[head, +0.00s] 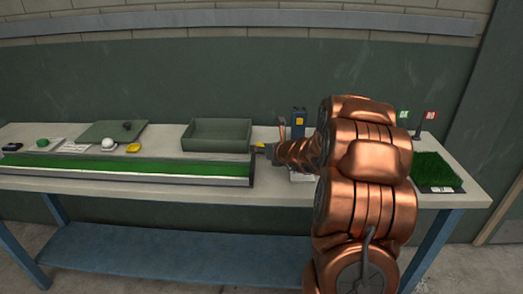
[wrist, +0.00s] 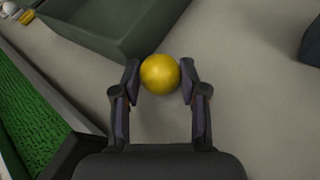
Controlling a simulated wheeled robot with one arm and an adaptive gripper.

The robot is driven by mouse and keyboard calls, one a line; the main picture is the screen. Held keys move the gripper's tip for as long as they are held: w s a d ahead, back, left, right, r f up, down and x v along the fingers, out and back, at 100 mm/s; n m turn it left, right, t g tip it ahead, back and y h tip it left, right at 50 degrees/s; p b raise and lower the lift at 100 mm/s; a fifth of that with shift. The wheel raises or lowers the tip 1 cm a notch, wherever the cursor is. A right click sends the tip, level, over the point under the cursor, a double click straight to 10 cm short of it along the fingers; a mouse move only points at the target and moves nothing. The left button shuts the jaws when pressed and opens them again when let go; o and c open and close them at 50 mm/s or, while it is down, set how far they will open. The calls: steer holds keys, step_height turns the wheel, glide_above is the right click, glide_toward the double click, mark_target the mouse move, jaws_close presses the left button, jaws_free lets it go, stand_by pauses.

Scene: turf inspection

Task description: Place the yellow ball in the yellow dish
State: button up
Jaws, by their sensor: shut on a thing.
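The yellow ball (wrist: 160,74) is pinched between the two fingertips of my gripper (wrist: 160,80). In the head view my gripper (head: 264,149) is low over the bench, right of the green-grey tray, with a bit of yellow showing at its tip. I cannot tell whether the ball touches the bench top. A small yellow dish (head: 133,148) sits on the bench to the left, behind the turf strip. What looks like the same dish shows at the top left corner of the wrist view (wrist: 27,16). No ball is visible in it.
The open green-grey tray (head: 217,146) stands between my gripper and the dish. A long turf strip (head: 130,167) runs along the front. A white ball (head: 108,143) and green ball (head: 43,142) are farther left. A turf sample (head: 434,170) and small flags (head: 431,115) are right.

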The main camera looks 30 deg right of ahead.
steer(key=shift+f, duration=0.2)
steer(key=o, duration=1.1)
steer(key=shift+r, duration=0.15)
steer(key=shift+r, duration=0.15)
steer(key=v, duration=1.2)
steer(key=shift+a, duration=0.1)
